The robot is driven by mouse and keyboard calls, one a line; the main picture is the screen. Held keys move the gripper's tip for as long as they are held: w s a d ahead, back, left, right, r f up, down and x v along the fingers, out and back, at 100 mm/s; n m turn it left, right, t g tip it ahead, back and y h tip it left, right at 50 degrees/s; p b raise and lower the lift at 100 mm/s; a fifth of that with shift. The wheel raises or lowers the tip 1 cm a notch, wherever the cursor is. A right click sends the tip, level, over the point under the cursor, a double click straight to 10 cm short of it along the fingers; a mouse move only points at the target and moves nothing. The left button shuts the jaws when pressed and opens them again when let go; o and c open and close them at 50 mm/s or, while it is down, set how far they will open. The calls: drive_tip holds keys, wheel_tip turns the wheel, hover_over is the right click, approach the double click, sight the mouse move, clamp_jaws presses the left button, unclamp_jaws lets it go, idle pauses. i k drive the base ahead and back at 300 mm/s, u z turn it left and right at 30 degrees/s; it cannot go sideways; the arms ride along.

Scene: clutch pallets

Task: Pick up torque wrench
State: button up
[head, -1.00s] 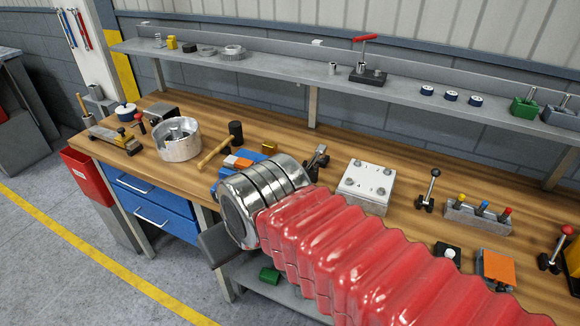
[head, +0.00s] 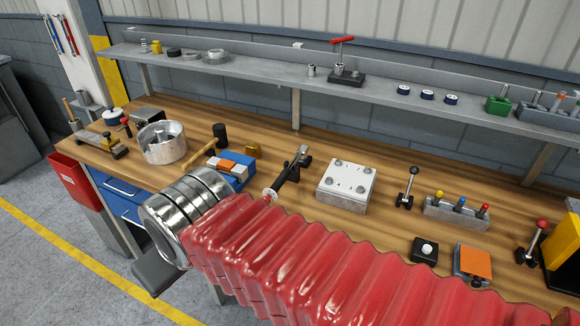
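A long tool with a black grip and silver head (head: 289,174) lies on the wooden bench in the middle; it looks like the torque wrench, though its near end is close behind my red arm sleeve. My gripper (head: 158,272) shows only as a dark grey piece beyond the silver end of my arm, over the bench's front edge at lower left. It is left of the tool and apart from it. The fingertips are mostly hidden behind the arm, so I cannot see whether they are open or whether they hold anything.
A mallet (head: 203,152) and a blue block (head: 235,171) lie left of the tool. A metal plate block (head: 343,187) stands to its right. A metal drum (head: 162,142) is farther left. A grey shelf (head: 250,66) runs above the bench. A red bin (head: 76,182) hangs at the left end.

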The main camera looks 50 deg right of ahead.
sight(302, 152)
drive_tip(key=z, duration=0.05)
drive_tip(key=i, duration=1)
drive_tip(key=u, duration=0.05)
